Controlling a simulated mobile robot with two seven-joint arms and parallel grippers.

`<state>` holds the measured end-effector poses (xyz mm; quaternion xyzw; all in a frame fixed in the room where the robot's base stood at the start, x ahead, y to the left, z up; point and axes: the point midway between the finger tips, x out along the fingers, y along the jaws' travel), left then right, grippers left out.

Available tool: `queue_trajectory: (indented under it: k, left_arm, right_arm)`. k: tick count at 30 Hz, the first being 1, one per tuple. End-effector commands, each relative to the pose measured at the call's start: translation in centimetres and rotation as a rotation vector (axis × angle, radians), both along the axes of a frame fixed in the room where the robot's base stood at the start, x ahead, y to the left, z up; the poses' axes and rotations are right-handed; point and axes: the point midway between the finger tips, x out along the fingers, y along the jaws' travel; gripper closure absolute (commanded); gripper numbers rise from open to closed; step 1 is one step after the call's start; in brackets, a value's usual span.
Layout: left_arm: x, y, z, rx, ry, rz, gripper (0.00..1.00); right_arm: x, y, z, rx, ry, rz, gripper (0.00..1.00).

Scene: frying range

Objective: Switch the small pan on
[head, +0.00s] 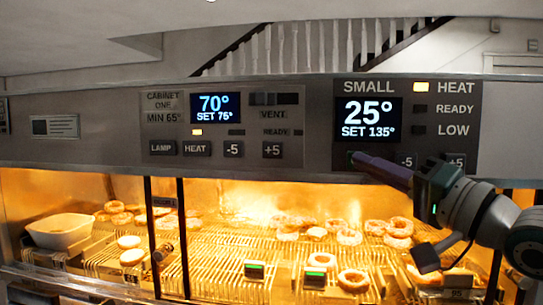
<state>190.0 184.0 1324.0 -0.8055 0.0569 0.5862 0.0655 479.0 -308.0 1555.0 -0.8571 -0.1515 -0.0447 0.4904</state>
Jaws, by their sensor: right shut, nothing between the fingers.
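The panel marked SMALL (368,87) is at the upper right, with a display (368,118) that reads 25° and SET 135°. Below the display are a -5 button (407,161) and a +5 button (455,161), both partly in view. My right gripper (354,158) is shut and empty, its tip at the panel's lower left, left of the -5 button. It hides whatever is behind it; I cannot tell if it touches. The small pan itself is not visible. My left gripper is not in view.
Below is a lit cabinet with wire racks (225,262), several doughnuts (353,279) and a pale bowl (60,231).

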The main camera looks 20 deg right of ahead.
Motion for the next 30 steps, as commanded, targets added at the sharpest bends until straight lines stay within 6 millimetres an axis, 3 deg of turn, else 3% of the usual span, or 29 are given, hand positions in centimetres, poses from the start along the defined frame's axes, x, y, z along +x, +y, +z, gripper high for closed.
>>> queue_trajectory:
  k: [7,21,30]
  left_arm:
    - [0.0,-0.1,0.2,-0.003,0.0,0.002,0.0]
    - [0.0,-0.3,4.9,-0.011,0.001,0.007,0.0]
    - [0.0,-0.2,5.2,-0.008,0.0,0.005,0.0]
  right_arm:
    - [-0.1,0.1,0.1,0.001,-0.001,0.001,1.0]
    - [-4.2,2.6,0.3,0.002,0.002,0.001,1.0]
    - [-5.1,3.2,0.0,-0.001,-0.002,0.0,1.0]
